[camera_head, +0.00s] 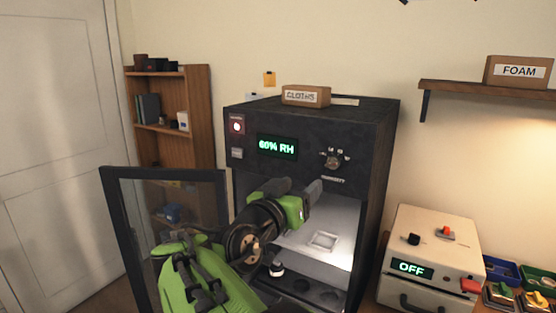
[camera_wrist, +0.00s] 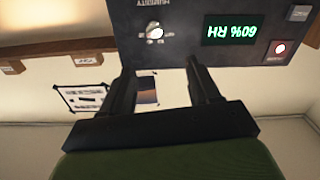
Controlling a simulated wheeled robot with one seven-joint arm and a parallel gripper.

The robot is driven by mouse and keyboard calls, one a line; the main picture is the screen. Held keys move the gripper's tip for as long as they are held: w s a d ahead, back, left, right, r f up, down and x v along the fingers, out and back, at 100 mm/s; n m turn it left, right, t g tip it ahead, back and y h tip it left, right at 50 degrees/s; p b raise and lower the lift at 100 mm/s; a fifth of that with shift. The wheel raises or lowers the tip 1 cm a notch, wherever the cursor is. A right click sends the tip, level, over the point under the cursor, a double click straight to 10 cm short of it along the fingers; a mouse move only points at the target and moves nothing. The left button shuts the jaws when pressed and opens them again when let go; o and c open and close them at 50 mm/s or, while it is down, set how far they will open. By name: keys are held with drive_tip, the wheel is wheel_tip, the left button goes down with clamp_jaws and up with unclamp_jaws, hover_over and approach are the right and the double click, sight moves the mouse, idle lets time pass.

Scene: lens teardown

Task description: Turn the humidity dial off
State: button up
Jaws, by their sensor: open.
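The humidity dial (camera_head: 335,158) is a metallic knob on the upper right of the dark cabinet's front panel. It also shows in the wrist view (camera_wrist: 155,32), which is upside down. The green display (camera_head: 277,146) beside it reads 60% RH. My gripper (camera_head: 299,187) is open and empty, below and left of the dial in the head view, in front of the cabinet. In the wrist view its two fingers (camera_wrist: 160,70) point toward the panel, with the dial beyond their tips and apart from them. The dial's exact setting is too small to read.
The cabinet's glass door (camera_head: 113,215) stands open at the left. A lit red indicator (camera_head: 237,126) is at the panel's left. A cloths box (camera_head: 306,96) sits on top. A cream unit (camera_head: 430,257) reading OFF stands at the right, beside small coloured trays (camera_head: 503,296).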

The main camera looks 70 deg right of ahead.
sight(330, 163)
drive_tip(key=d+p, duration=0.1)
drive_tip(key=d, duration=0.4)
drive_tip(key=s+d+p, duration=0.1)
drive_tip(key=d, duration=0.4)
drive_tip(key=s+d+p, duration=0.1)
drive_tip(key=d+p, duration=0.1)
drive_tip(key=d, duration=0.3)
drive_tip(key=shift+s+d, duration=0.25)
drive_tip(key=shift+d, duration=0.05)
drive_tip(key=c, duration=1)
